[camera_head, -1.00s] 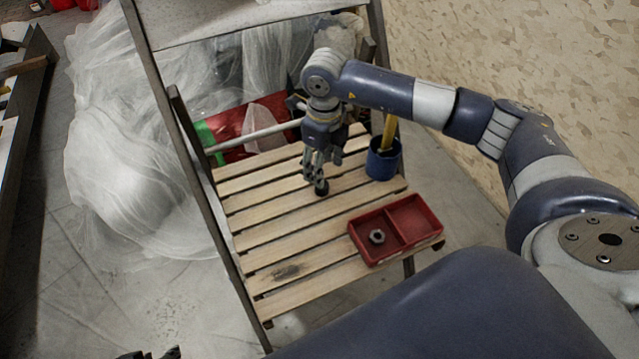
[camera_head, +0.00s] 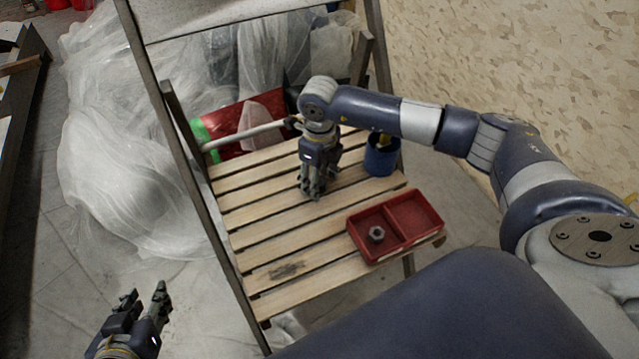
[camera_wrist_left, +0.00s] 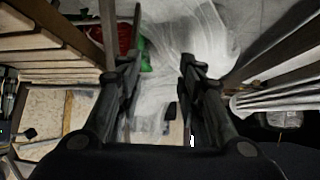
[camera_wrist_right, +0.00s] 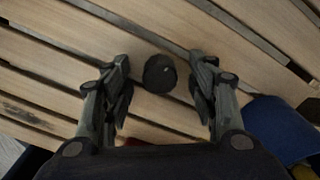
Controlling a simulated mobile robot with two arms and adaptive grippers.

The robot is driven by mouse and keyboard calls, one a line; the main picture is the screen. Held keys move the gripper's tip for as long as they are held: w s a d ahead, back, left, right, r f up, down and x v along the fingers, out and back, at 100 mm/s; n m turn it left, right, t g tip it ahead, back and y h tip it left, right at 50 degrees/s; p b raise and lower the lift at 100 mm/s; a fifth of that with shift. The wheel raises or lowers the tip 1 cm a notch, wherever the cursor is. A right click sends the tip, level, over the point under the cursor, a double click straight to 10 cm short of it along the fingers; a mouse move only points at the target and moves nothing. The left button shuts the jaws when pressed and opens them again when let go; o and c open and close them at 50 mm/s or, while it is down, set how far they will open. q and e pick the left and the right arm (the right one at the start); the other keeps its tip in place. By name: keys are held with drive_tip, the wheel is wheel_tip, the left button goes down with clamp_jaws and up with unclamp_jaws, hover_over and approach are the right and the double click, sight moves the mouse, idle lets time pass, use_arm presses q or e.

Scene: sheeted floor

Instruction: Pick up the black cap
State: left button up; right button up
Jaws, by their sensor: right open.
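The black cap (camera_wrist_right: 160,74) lies on the wooden slats in the right wrist view. It sits between the fingertips of my right gripper (camera_wrist_right: 158,82), which is open, with a gap on each side. In the head view my right gripper (camera_head: 311,192) points down at the slatted surface and hides the cap. My left gripper (camera_head: 145,298) is at the lower left of the head view, away from the slats. In the left wrist view (camera_wrist_left: 158,62) its fingers are open with nothing between them.
A red two-compartment tray (camera_head: 420,206) holds a hex nut (camera_head: 376,234) in its left compartment. A blue cup (camera_head: 382,158) stands right of my right gripper on the slatted wooden surface (camera_head: 262,228). Plastic sheeting (camera_head: 125,165) covers the floor at left.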

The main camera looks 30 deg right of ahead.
drive_tip(key=shift+c, duration=0.5)
drive_tip(key=c, duration=1.1)
drive_tip(key=shift+c, duration=0.2)
